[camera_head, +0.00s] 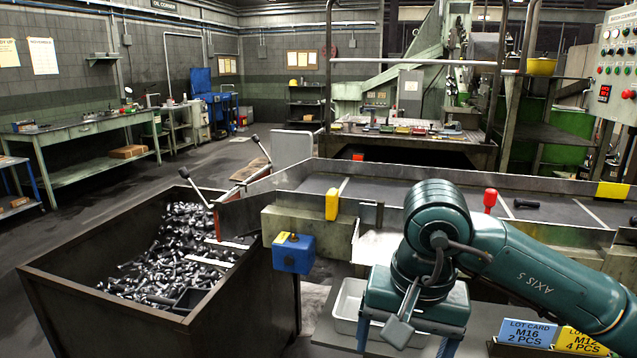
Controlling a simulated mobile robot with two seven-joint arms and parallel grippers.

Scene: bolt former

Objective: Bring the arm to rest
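My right arm comes in from the right, teal and marked "AXIS 5". Its gripper (403,346) points down over the work surface at the front, in front of the conveyor. Its two fingers stand wide apart, and I see nothing held between them. The hand hides part of a light grey tray (346,305) below and behind it. My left arm and gripper are not in view.
A dark bin (110,318) full of bolts (180,262) stands at the left. The conveyor (395,192) runs behind my arm, with one dark bolt (526,204) on it. A blue lot card (527,332) and a yellow lot card (580,340) stand at the front right.

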